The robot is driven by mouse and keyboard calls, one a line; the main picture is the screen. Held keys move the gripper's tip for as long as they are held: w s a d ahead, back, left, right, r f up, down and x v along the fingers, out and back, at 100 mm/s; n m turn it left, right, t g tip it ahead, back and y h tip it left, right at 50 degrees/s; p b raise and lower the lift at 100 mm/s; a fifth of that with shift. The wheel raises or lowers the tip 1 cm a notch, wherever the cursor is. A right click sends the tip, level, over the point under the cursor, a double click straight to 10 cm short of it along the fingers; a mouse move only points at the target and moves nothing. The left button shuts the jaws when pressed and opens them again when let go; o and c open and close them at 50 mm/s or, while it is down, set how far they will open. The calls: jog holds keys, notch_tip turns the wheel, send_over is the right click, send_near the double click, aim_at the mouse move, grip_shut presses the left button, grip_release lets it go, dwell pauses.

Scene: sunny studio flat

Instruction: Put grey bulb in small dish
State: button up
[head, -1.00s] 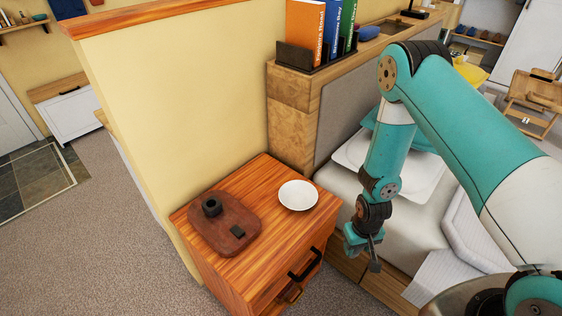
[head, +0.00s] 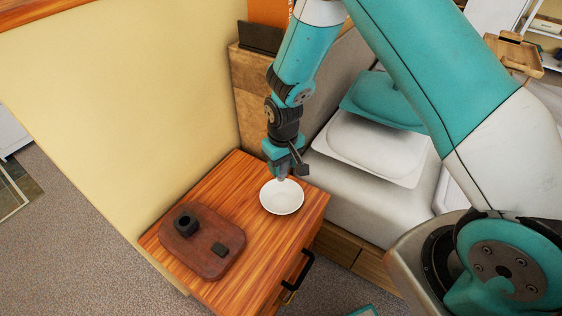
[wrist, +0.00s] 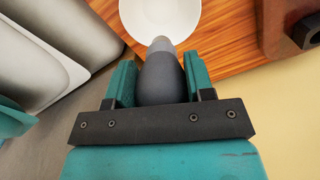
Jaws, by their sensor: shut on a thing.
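The small dish (head: 282,198) is white and round and lies on the wooden nightstand. It also shows at the top of the wrist view (wrist: 150,14). My gripper (head: 284,168) is over the back edge of the dish, pointing down. In the wrist view my gripper (wrist: 160,82) is shut on the grey bulb (wrist: 161,75), a dark grey body with a lighter grey tip, between its two teal fingers. The bulb's tip overlaps the dish rim in that view. I cannot tell whether it touches the dish. The head view shows little of the bulb.
A brown board (head: 202,246) with a black ring-shaped holder (head: 186,223) and a small dark square sits left of the dish on the nightstand (head: 240,180). A wall stands to the left.

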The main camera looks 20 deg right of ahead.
notch_tip(320, 180, down, 10)
jog(key=b, duration=0.7)
jog(key=shift+r, duration=0.15)
jog(key=o, duration=1)
jog(key=shift+r, duration=0.15)
notch_tip(320, 180, up, 7)
jog(key=p, duration=0.5)
jog(key=shift+p, duration=0.35)
